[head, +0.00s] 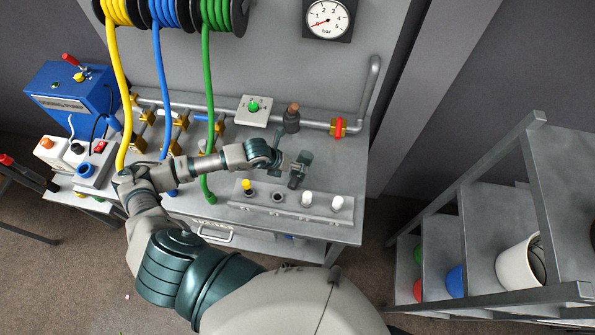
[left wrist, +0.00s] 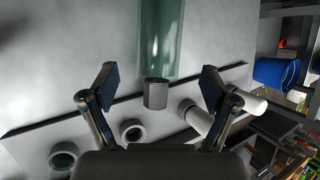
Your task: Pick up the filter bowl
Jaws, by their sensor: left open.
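A translucent green, tube-shaped bowl, which I take for the filter bowl (head: 304,158), is above the grey bench at the end of my left arm. In the left wrist view the filter bowl (left wrist: 161,38) runs up from the middle, with a short grey cylinder (left wrist: 155,94) at its near end. My left gripper (head: 287,170) is open. In the left wrist view its two fingers (left wrist: 158,80) stand apart on either side of the grey end, with visible gaps. I cannot tell whether the bowl rests on something. My right gripper is not in view.
A grey strip (head: 262,206) with round sockets, a yellow-topped part (head: 247,186) and two white cylinders (head: 307,199) lies along the bench's front. Pipes with a red-handled valve (head: 338,128) run behind. Hoses (head: 208,120) hang left. A shelf rack (head: 480,225) stands right.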

